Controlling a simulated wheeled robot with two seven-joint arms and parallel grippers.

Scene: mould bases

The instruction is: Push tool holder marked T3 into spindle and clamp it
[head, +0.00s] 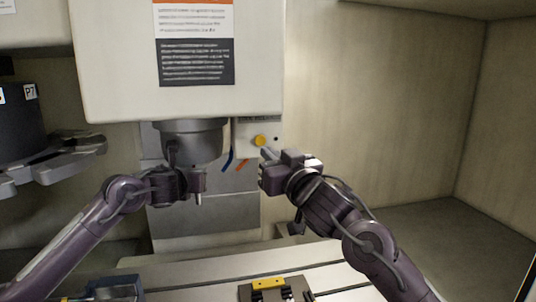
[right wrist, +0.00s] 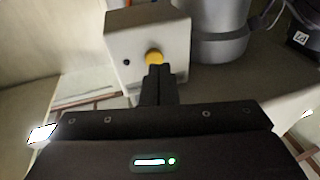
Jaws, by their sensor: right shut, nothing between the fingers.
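The spindle (head: 192,140) is a grey cylinder under the machine head; it also shows in the right wrist view (right wrist: 220,45). My left gripper (head: 198,183) is just below it. A small pale tip pokes out beneath the left gripper, perhaps part of a tool, but the T3 mark is not readable and the grip is unclear. A yellow button (head: 260,141) sits on a pale box (head: 245,149) right of the spindle; the button also shows in the right wrist view (right wrist: 154,58). My right gripper (head: 266,156) is shut and empty, its fingertips close to the button; contact cannot be told.
A dark carousel with grey holder arms (head: 70,158) stands at the left. Blue and orange hoses (head: 229,160) hang beside the box. A slotted table (head: 200,268) lies below, with a dark fixture bearing a yellow block (head: 268,284). The right side of the enclosure is empty.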

